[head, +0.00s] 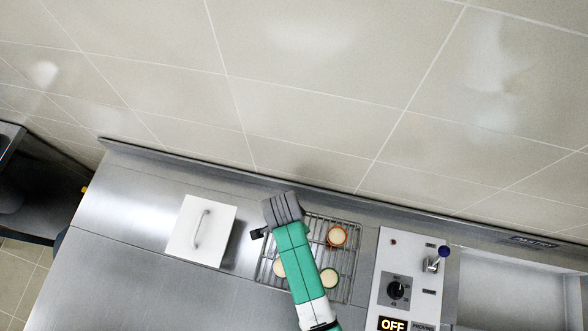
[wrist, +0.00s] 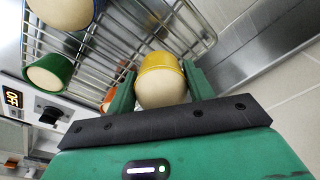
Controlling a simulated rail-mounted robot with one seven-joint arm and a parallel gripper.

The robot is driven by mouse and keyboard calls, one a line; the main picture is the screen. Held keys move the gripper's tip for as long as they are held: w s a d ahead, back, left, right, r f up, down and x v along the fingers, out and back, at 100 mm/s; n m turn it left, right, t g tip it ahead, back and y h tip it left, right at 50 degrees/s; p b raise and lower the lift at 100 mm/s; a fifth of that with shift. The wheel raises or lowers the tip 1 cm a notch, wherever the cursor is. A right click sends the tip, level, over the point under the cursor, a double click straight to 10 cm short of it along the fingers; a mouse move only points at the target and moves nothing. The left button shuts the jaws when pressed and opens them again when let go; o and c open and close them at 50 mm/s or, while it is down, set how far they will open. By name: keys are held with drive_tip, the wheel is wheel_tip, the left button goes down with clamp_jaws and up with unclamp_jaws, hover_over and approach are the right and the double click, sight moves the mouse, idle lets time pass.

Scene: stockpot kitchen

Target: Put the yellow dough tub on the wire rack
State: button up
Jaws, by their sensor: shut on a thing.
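My gripper (wrist: 160,84) is shut on the yellow dough tub (wrist: 160,62), with a green finger on each side of it. The tub has a yellow rim and pale dough filling its opening. The wire rack (wrist: 105,45) shows just beyond and beside the tub in the wrist view. I cannot tell whether the tub touches the rack. In the head view the gripper (head: 283,208) is over the back left corner of the rack (head: 347,290). The yellow tub is hidden there.
An orange tub (head: 337,236) and a green tub (head: 329,278) stand on the rack. A blue tub (wrist: 68,12) shows in the wrist view. A white handled lid or box (head: 190,232) lies left; a control panel (head: 408,275) reading OFF is right. The back wall is close.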

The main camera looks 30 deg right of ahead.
drive_tip(key=shift+f, duration=2)
drive_tip(key=shift+f, duration=0.15)
drive_tip(key=o, duration=1)
drive_tip(key=r, duration=0.4)
drive_tip(key=a+r, duration=0.1)
drive_tip(key=r, duration=0.7)
drive_tip(key=shift+s+a+r, duration=0.15)
